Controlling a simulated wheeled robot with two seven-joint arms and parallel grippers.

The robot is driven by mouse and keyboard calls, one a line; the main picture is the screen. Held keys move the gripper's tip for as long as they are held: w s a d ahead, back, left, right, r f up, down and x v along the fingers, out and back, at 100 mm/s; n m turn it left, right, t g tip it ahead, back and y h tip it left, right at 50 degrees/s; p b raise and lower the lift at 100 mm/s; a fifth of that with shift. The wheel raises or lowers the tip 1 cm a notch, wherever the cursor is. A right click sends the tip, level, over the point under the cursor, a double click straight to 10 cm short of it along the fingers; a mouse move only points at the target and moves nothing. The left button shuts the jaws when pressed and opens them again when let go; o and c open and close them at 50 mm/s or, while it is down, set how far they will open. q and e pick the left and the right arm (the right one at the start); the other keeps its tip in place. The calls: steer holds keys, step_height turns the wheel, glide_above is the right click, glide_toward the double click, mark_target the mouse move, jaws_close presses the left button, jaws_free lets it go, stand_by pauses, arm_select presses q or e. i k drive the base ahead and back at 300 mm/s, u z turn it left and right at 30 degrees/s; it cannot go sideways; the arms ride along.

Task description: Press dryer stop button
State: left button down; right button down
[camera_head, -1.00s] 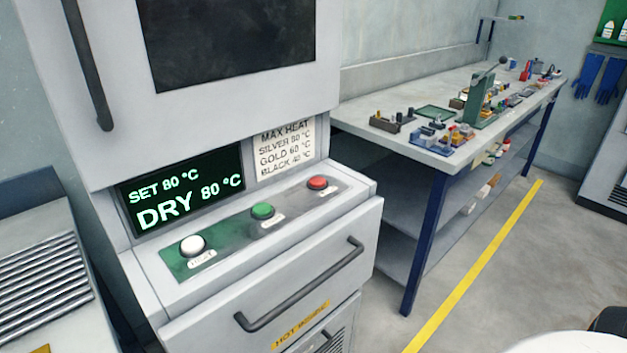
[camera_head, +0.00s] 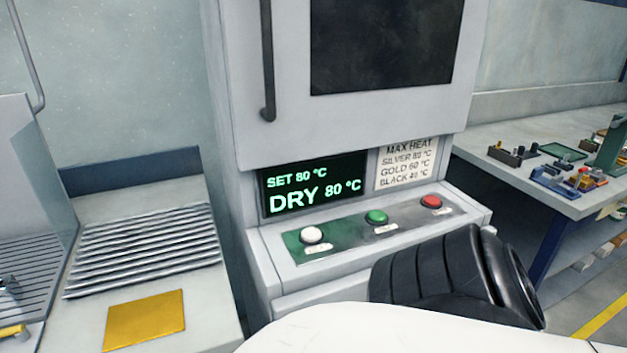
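The dryer (camera_head: 350,120) stands in the middle of the view with its door shut. Its display (camera_head: 312,187) reads SET 80 °C and DRY 80 °C. Below, a sloped green and grey panel (camera_head: 345,232) carries a white button (camera_head: 312,235) at left, a green button (camera_head: 376,217) in the middle and a red button (camera_head: 431,202) at right. The labels under the buttons are too small to read surely. A black ribbed part and a white part of my own body cover the dryer's lower front. Neither gripper shows.
A heat card (camera_head: 406,164) lists silver 80, gold 60 and black 40 °C. A counter with a ribbed rack (camera_head: 145,250) and a yellow plate (camera_head: 145,320) stands left. A workbench (camera_head: 510,172) with small parts stands right. A yellow floor line (camera_head: 603,318) runs beside it.

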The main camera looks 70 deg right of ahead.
mark_target(431, 200)
steer(key=u, duration=0.95)
steer(key=k, duration=1.3)
steer(key=z, duration=2.15)
